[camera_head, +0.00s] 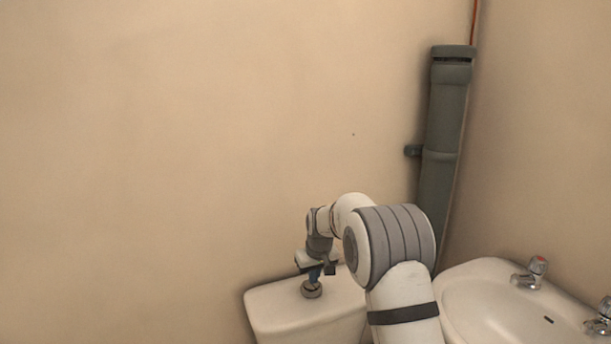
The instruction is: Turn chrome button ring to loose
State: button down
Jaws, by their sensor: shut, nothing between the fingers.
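The chrome button ring (311,291) is a small round metal piece on top of the white toilet cistern (268,308). My gripper (314,276) points down from above, with its fingertips right over the ring. It is shut with nothing between the fingers. Whether the fingertips touch the ring or stop just above it is too small to tell. My arm comes in from the lower right and hides the right part of the cistern.
A white washbasin (480,305) with taps (532,273) stands to the right of my arm. A grey-green vertical pipe (445,130) runs up the wall near the corner, behind my arm. The wall (180,140) at the left is bare.

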aim_at(311, 288)
jog(key=f+b, duration=0.1)
jog(key=f, duration=0.1)
jog(key=f+b, duration=0.1)
jog(key=f, duration=0.1)
jog(key=f+b, duration=0.1)
jog(key=f, duration=0.1)
jog(key=shift+s+a+f+b, duration=0.2)
jog(key=shift+a+f+b, duration=0.05)
jog(key=shift+a+b, duration=0.1)
jog(key=shift+d, duration=0.1)
jog(key=shift+w, duration=0.3)
dwell(0.5)
jog(key=shift+w+d, duration=0.1)
jog(key=shift+d, duration=0.55)
jog(key=shift+w+d, duration=0.1)
jog(key=shift+d, duration=0.3)
jog(key=shift+w+d+p, duration=0.4)
jog(key=shift+d, duration=0.2)
jog(key=shift+w+d, duration=0.1)
jog(key=shift+w, duration=0.05)
